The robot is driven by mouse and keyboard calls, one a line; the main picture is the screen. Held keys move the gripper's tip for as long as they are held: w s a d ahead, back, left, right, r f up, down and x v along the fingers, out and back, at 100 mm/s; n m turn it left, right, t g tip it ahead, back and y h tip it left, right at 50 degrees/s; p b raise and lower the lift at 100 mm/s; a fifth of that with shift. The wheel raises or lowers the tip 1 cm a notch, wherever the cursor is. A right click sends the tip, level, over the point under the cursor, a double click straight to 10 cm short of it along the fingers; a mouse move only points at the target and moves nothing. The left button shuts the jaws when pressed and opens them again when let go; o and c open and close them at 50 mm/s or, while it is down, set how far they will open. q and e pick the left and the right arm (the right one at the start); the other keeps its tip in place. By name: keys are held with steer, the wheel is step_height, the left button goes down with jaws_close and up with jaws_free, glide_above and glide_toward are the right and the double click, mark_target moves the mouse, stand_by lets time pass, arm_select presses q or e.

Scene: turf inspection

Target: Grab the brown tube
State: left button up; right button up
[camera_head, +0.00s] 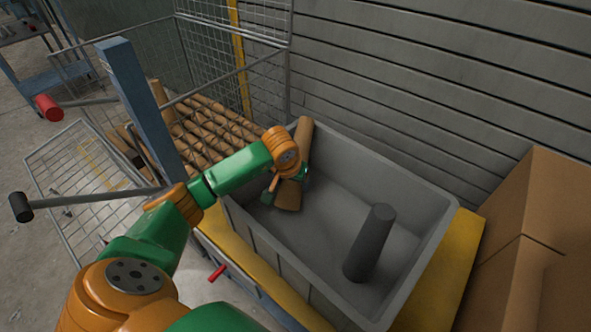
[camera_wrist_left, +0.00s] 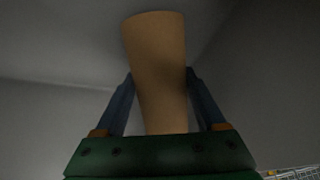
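The brown tube (camera_head: 304,142) leans in the far left corner of a grey bin (camera_head: 385,160), partly hidden by my left arm. Its lower part shows below my wrist. My left gripper (camera_head: 284,196) is down inside the bin at the tube, and its fingers are mostly hidden in the head view. In the left wrist view, the tube (camera_wrist_left: 158,65) stands between the two fingers of my left gripper (camera_wrist_left: 160,75), with the fingertips at or very near its sides. I cannot tell whether they press on it. My right gripper is not in view.
A dark grey cylinder (camera_head: 370,243) leans in the bin's right part; the bin floor between is clear. A wire cage with several brown tubes (camera_head: 205,128) stands at left, beside a blue post (camera_head: 140,100). Cardboard boxes (camera_head: 540,230) stand at right. A slatted wall is behind.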

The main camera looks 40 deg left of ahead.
arm_select(q)
steer(key=c, duration=0.3)
